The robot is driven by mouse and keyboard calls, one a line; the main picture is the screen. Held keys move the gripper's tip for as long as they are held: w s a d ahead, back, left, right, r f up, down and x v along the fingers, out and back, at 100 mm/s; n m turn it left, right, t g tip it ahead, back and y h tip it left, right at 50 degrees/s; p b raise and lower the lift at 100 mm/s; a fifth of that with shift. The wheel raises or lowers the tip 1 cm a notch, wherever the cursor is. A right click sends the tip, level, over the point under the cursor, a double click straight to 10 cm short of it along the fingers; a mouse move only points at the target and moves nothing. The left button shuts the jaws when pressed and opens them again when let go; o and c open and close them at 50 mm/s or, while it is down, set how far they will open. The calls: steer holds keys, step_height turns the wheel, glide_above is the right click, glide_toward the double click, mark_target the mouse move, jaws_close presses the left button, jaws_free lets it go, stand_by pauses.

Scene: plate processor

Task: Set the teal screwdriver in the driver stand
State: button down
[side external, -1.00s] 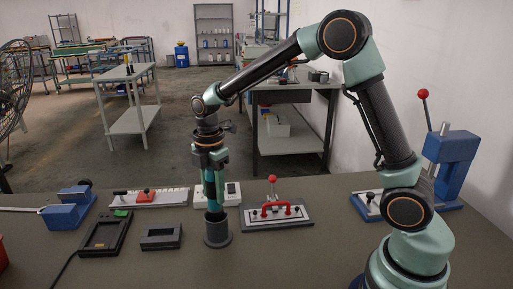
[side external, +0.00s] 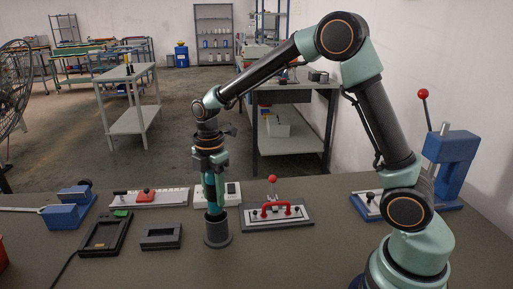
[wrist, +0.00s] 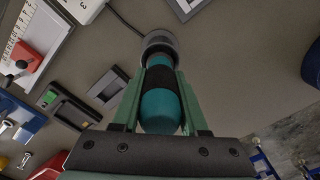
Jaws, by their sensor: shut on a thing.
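The teal screwdriver (side external: 211,193) stands nearly upright, with its lower end at the mouth of the dark round driver stand (side external: 218,237). My gripper (side external: 212,170) points down from above and is shut on the handle. In the wrist view, the teal handle with a black band (wrist: 158,103) lies between the two green fingers of my gripper (wrist: 160,80). The stand's round rim (wrist: 160,38) shows just beyond the handle. The screwdriver's lower part is hidden inside or behind the stand, so its depth cannot be told.
A dark open frame (side external: 161,237) and a black device with a green tab (side external: 104,235) lie left of the stand. A plate with a red handle (side external: 277,214) lies to its right. A blue press (side external: 450,165) stands at far right.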

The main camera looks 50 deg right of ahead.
steer(key=shift+f, duration=0.2)
jaws_free()
stand_by(0.5)
steer(key=shift+r, duration=0.1)
steer(key=shift+r, duration=3.9)
